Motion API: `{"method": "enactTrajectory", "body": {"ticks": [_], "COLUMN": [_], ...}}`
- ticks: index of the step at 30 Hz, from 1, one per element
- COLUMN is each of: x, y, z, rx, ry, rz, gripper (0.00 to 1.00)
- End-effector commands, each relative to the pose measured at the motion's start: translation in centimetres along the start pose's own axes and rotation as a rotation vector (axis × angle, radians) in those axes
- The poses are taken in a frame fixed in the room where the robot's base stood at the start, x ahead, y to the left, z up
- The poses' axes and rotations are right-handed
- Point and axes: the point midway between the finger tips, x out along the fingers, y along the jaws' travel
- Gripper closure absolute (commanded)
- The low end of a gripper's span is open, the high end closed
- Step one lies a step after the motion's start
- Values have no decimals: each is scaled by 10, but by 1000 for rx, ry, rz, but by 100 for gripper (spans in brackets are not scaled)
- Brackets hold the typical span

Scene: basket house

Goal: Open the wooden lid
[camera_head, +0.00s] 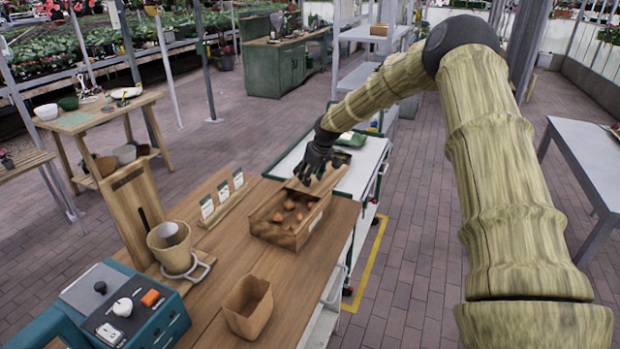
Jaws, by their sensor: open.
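A wooden box (277,233) stands on the wooden worktable, and several orange-brown lumps show inside it. Its wooden lid (325,185) is raised at the far side, so the box's inside is in view. My black gripper (312,174) is at the lid's upper edge, with its fingers pointing down. The gripper is open. I cannot tell whether the fingers touch the lid, and the hand hides part of the lid's far edge.
A holder with white cards (223,192) stands left of the box. A paper bag (247,307), a pot on a stand (171,249) and a teal device (123,312) are nearer. A white cart (365,160) stands behind. The tabletop between box and bag is clear.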

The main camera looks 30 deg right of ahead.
Motion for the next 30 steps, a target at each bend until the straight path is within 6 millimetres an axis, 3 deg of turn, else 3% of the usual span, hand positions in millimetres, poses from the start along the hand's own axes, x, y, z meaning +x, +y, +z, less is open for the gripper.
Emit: {"method": "enactTrajectory", "body": {"ticks": [18,30], "x": [-87,-104], "y": [1,1], "z": [0,1], "rx": [1,1], "ry": [0,-1], "rz": [0,-1], "gripper": [56,56]}}
